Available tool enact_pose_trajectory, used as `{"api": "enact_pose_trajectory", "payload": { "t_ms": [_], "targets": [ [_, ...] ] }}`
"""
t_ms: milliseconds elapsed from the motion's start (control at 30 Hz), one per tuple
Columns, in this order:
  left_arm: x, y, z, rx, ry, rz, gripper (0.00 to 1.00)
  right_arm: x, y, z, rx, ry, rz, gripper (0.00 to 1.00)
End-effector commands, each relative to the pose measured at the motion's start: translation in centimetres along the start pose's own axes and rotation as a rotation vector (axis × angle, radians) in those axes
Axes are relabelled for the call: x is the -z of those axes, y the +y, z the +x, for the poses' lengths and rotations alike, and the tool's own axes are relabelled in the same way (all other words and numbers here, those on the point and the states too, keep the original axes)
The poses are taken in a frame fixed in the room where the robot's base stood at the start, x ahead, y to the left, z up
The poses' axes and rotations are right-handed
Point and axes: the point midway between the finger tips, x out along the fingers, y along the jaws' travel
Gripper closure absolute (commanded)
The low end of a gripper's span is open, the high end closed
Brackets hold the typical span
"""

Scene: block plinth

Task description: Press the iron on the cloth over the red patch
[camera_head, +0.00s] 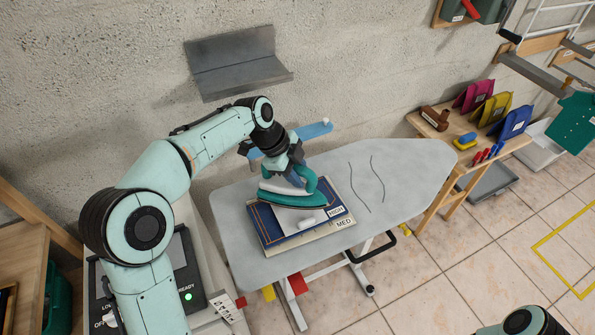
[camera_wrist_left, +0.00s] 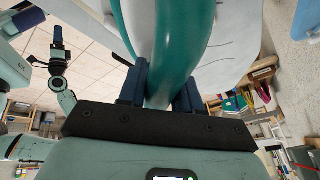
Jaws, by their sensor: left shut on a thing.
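My left gripper (camera_head: 294,166) is shut on the handle of a teal and white iron (camera_head: 290,199), above the ironing board. In the left wrist view the teal handle (camera_wrist_left: 185,45) passes between the two dark fingers. Beneath the iron are a blue piece marked HIGH (camera_head: 276,236) and a cream piece marked MED (camera_head: 325,236), stacked on the grey board (camera_head: 400,170). I cannot tell which is the cloth, or whether the iron touches it. No red patch shows on the stack; the iron hides part of it. My right gripper (camera_wrist_left: 57,37) is small in the left wrist view; its opening is unclear.
A metal shelf (camera_head: 238,68) is on the wall behind. A blue strip (camera_head: 315,131) lies behind the board. A control unit with a green READY light (camera_head: 188,296) stands at the left. A wooden bench (camera_head: 465,150) with coloured holders is at the right. The board's right half is clear.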

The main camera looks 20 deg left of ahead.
Motion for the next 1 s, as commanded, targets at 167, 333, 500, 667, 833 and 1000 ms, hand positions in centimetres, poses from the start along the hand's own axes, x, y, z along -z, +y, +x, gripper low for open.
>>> {"api": "enact_pose_trajectory", "payload": {
  "t_ms": [167,333,500,667,833,1000],
  "targets": [
    [0.1,-0.1,-0.2,0.005,0.001,0.002,0.95,0.0,0.0,0.0,0.0,0.0,0.0,0.26],
    [0.1,-0.1,0.0,0.004,0.001,0.001,0.95,0.0,0.1,0.1,0.0,-0.001,0.0,0.26],
    [-0.1,0.0,0.3,0.004,0.001,0.001,0.95,-0.1,0.2,0.4,-0.001,-0.002,0.001,0.26],
    [-0.2,0.1,0.7,0.004,0.001,0.001,0.95,-0.2,0.3,0.6,-0.001,-0.004,0.002,0.26],
    [-0.4,0.2,1.0,0.004,0.001,0.001,0.95,-0.3,0.4,0.9,-0.002,-0.005,0.002,0.26],
    [-0.5,0.3,1.3,0.004,0.001,0.001,0.95,-0.4,0.6,1.1,-0.002,-0.007,0.003,0.26]
  ]
}}
